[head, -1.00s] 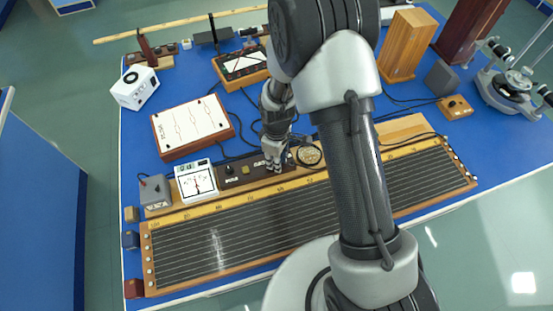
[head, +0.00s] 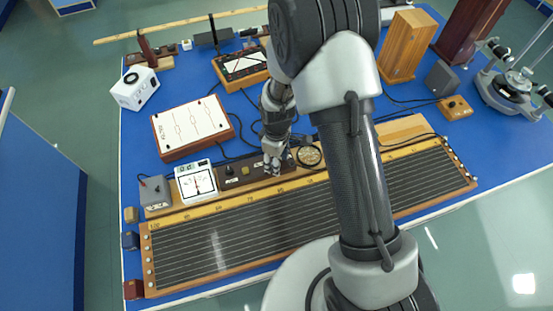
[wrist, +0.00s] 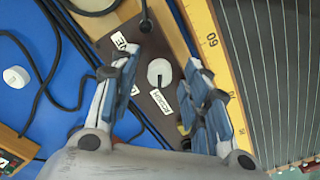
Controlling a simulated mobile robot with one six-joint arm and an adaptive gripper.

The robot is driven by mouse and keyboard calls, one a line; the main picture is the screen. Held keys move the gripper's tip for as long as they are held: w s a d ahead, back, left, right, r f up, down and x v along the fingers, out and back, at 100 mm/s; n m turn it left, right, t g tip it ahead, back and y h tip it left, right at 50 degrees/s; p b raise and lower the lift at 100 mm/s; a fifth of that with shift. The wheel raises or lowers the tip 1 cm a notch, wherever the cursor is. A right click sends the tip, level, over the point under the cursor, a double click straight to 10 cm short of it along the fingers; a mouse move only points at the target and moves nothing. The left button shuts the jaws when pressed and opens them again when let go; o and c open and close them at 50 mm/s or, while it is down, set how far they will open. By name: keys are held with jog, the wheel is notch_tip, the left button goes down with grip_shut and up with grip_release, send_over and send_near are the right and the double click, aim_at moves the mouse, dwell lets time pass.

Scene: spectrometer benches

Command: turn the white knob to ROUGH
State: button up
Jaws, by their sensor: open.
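The white knob (wrist: 159,72) shows in the wrist view on a dark brown panel (wrist: 148,48). A dark mark on the knob points down the picture, toward a white label (wrist: 160,102) that seems to read ROUGH. A second label (wrist: 125,43), partly covered and ending in NE, lies up and left of the knob. My gripper (wrist: 158,62) is open, with one finger on each side of the knob and gaps between. In the head view my gripper (head: 271,168) is down at the panel (head: 262,180) and hides the knob.
The long wire board (head: 240,232) with its yellow scale lies along the panel's front side. A white meter (head: 196,182) and a grey box (head: 156,190) stand to the left. A round dial (head: 309,156) sits right of my gripper. Black cables (wrist: 75,60) run close by.

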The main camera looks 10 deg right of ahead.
notch_tip(320, 180, up, 12)
dwell(0.6)
dwell(0.5)
